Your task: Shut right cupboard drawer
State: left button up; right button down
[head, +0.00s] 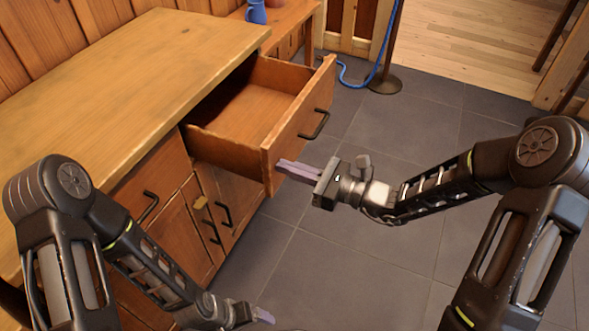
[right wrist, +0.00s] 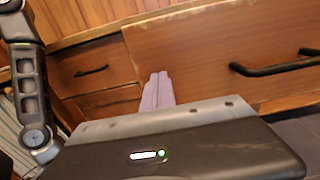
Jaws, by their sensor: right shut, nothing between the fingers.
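The right cupboard drawer (head: 240,105) is pulled well out from the wooden cupboard (head: 110,85), and the part of its inside that shows is empty. Its front has a black bar handle (head: 316,124), which also shows at the right of the right wrist view (right wrist: 275,68). My right gripper (head: 282,166) is shut and empty, its pale fingers together. The fingertips are at the near end of the drawer front (right wrist: 205,50), left of the handle in the right wrist view; I cannot tell if they touch. My left gripper (head: 266,316) is low at the bottom edge, its jaws unclear.
Another drawer (right wrist: 92,72) to the left is closed, with a black handle (head: 148,207). Cupboard doors with handles (head: 224,214) are below. A blue cup (head: 256,12) stands on a bench behind. A post base (head: 384,83) with a blue rope stands beyond.

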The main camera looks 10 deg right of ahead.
aim_at(205, 137)
jog(key=b+x, duration=0.4)
jog(key=x, duration=1.8)
jog(key=shift+w+a, duration=0.1)
jog(key=shift+a, duration=0.05)
jog(key=shift+w+a, duration=0.2)
jog(key=shift+a, duration=0.1)
pick_arm(q)
notch_tip(205, 137, down, 4)
jog(key=shift+f, duration=0.1)
pick_arm(e)
jog(key=shift+r, duration=0.2)
jog(key=shift+r, duration=0.1)
pick_arm(q)
jog(key=shift+s, duration=0.1)
